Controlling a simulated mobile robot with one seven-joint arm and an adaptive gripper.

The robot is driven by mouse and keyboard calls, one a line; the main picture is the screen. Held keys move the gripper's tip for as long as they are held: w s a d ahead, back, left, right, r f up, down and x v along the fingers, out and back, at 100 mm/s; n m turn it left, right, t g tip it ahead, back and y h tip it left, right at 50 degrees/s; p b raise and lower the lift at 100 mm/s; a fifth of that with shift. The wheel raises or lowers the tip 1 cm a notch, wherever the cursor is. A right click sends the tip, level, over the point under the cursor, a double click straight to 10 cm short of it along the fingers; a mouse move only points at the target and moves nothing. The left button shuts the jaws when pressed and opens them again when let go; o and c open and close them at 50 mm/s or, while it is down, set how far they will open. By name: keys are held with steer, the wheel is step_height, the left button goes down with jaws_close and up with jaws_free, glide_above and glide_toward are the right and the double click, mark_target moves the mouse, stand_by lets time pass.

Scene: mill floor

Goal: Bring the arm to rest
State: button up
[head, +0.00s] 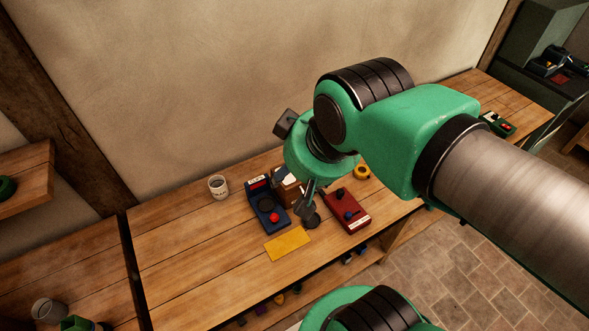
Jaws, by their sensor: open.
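My green and black arm reaches in from the right and bends down over the wooden workbench (190,245). My gripper (308,212) points down above the bench, between a dark blue box with a red knob (262,207) and a dark red box with knobs (350,207). Its fingers are small in this view and partly merge with dark things behind them. I see nothing held in it. I cannot tell whether the fingertips touch anything on the bench.
A yellow plate (288,244) lies near the bench's front edge. A pale cup (218,187) stands at the back left, and a yellow ring (361,172) lies behind the red box. The bench's left part is clear. A plastered wall (200,90) rises behind.

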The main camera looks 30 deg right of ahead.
step_height(320, 180, down, 13)
steer(key=b, duration=1.3)
steer(key=shift+o, duration=0.5)
